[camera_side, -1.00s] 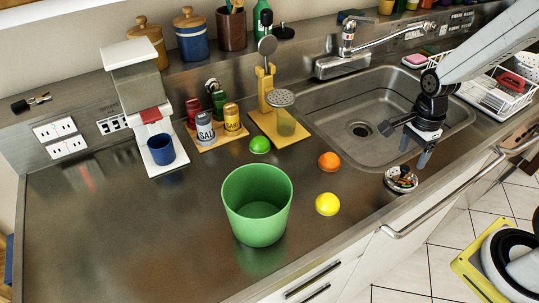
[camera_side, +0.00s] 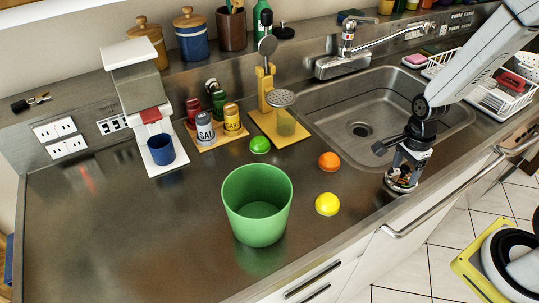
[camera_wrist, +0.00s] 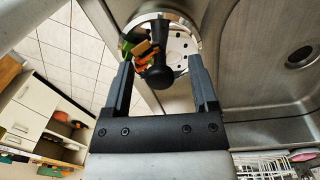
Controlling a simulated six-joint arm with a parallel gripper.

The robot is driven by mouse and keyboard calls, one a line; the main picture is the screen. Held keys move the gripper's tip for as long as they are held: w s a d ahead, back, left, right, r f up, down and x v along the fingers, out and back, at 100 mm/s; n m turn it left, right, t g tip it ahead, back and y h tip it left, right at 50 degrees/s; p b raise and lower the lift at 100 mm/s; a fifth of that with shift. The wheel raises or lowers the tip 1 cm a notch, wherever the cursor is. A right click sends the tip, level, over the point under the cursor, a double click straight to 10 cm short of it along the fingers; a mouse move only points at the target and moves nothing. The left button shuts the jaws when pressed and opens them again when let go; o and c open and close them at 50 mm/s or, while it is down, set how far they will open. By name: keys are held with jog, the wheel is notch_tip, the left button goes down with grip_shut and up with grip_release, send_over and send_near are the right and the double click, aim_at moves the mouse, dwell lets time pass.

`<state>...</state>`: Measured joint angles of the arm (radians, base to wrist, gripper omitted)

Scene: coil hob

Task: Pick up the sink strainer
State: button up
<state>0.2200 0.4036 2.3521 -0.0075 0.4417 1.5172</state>
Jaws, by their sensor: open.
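The sink strainer (camera_wrist: 183,44) is a round metal basket with small holes, a black knob in its middle and orange and green scraps inside. In the side view the strainer (camera_side: 402,186) sits on the counter's front strip, by the sink's near left corner, partly hidden by my gripper. My gripper (camera_side: 402,170) is right over it, pointing down. In the wrist view my open gripper (camera_wrist: 160,72) has its two fingers on either side of the black knob, with visible gaps. I cannot tell whether the fingertips touch the basket.
The steel sink (camera_side: 325,125) lies behind my gripper, with a tap (camera_side: 347,45) at its back. The counter's front edge is close by.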

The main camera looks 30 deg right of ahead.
aim_at(406, 167)
dwell(0.5)
grip_shut()
jog(key=shift+r, duration=0.1)
jog(key=shift+r, duration=4.85)
